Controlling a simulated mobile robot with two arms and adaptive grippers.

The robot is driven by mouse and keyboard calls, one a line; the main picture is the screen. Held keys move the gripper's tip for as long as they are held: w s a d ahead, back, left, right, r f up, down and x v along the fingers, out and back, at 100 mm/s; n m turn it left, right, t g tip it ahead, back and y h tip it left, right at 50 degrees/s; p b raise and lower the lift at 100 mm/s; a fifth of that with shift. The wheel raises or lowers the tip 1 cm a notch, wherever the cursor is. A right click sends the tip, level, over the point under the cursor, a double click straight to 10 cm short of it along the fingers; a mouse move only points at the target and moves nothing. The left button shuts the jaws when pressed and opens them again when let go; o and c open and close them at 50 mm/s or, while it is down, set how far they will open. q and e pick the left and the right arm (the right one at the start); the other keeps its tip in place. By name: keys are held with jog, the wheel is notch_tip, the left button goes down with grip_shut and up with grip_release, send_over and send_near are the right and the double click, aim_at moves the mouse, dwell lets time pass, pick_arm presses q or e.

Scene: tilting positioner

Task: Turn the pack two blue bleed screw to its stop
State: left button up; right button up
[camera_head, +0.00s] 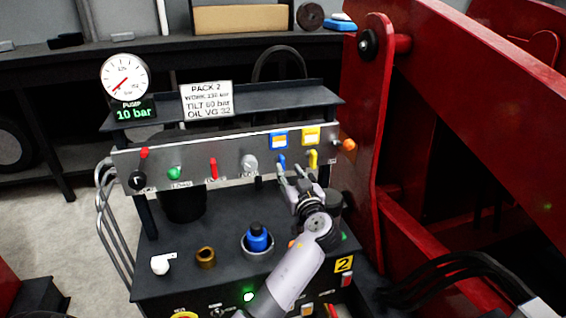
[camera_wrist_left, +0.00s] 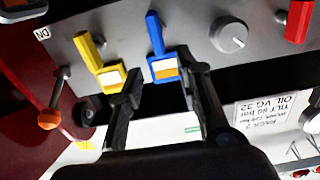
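A blue handle (camera_head: 281,161) sticks out of the grey panel of the pack marked 2, below a blue-framed tag (camera_head: 279,140). I take it for the blue bleed screw, though no label on it is readable. My left gripper (camera_head: 292,175) is just below it, open, with its fingers pointing at the panel. In the left wrist view, which is upside down, the blue handle (camera_wrist_left: 155,33) and its tag (camera_wrist_left: 166,68) lie beyond the open fingers (camera_wrist_left: 163,92). Nothing is between the fingertips. My right gripper is not in view.
A yellow handle (camera_head: 313,159) sits close to the right of the blue one. A grey knob (camera_head: 249,164) is to its left. The pump gauge (camera_head: 125,79) display reads 10 bar. A blue-capped item (camera_head: 257,238) stands on the shelf. A red frame (camera_head: 372,120) rises at right.

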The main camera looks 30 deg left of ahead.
aim_at(283, 161)
pick_arm(q)
jog(key=x, duration=0.7)
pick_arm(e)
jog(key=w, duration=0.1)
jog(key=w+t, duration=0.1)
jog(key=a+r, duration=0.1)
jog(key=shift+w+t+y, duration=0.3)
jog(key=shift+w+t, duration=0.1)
pick_arm(q)
jog(key=shift+c, duration=0.6)
grip_shut()
